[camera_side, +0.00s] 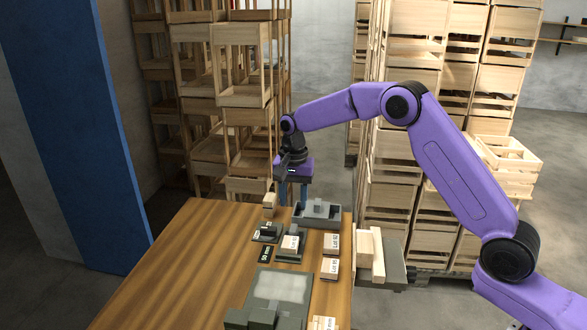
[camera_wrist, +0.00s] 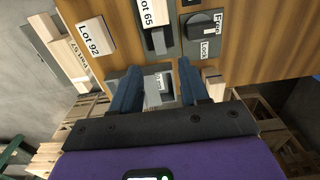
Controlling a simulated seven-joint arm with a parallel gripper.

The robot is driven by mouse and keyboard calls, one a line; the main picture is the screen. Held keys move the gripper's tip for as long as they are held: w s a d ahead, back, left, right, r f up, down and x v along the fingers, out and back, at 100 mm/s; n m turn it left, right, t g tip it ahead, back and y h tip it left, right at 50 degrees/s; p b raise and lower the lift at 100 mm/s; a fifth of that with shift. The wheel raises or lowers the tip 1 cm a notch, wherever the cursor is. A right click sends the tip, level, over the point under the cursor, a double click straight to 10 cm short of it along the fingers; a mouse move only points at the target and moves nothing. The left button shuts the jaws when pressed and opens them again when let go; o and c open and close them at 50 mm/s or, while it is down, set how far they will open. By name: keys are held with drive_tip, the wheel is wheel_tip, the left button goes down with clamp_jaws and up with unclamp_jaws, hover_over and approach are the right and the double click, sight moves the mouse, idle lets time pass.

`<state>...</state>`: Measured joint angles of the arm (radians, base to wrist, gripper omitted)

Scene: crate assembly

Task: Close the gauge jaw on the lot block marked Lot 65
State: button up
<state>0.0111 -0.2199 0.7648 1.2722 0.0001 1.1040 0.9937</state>
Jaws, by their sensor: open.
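The pale wooden block marked Lot 65 (camera_wrist: 153,12) sits at the dark grey gauge (camera_wrist: 158,44), at the top of the wrist view. In the side view, the block (camera_side: 290,243) rests on the gauge's grey base (camera_side: 289,258); whether the jaw touches it is unclear. A dark knob (camera_wrist: 203,27) beside the gauge has Free and Lock labels; its setting is hard to read. My gripper (camera_side: 293,203) points down at the table's far end, its blue fingers apart. In the wrist view, a grey upright piece (camera_wrist: 152,90) shows between the fingers (camera_wrist: 156,76).
A grey tray (camera_side: 330,222) stands at the far table edge, close to my fingers. Block Lot 92 (camera_wrist: 93,38) lies left of the gauge in the wrist view. A small upright wooden block (camera_side: 269,204) stands near the knob. The table's left side (camera_side: 170,260) is clear.

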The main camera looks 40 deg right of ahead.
wheel_tip(320, 180, up, 9)
idle(0.3)
idle(0.4)
drive_tip(key=s+a+r+n, duration=0.1)
drive_tip(key=s+a+n, duration=0.2)
drive_tip(key=s+n, duration=0.55)
drive_tip(key=s+a+n, duration=0.2)
drive_tip(key=s+n, duration=0.1)
drive_tip(key=s, duration=1)
drive_tip(key=s+d+f+n, duration=0.2)
drive_tip(key=s+d+n, duration=0.2)
drive_tip(key=s, duration=0.7)
drive_tip(key=s+d+f+n, duration=0.2)
drive_tip(key=s+d+n, duration=0.3)
drive_tip(key=s, duration=0.6)
drive_tip(key=shift+d+f+n, duration=0.2)
drive_tip(key=shift+f+n, duration=0.1)
drive_tip(key=shift+n, duration=0.25)
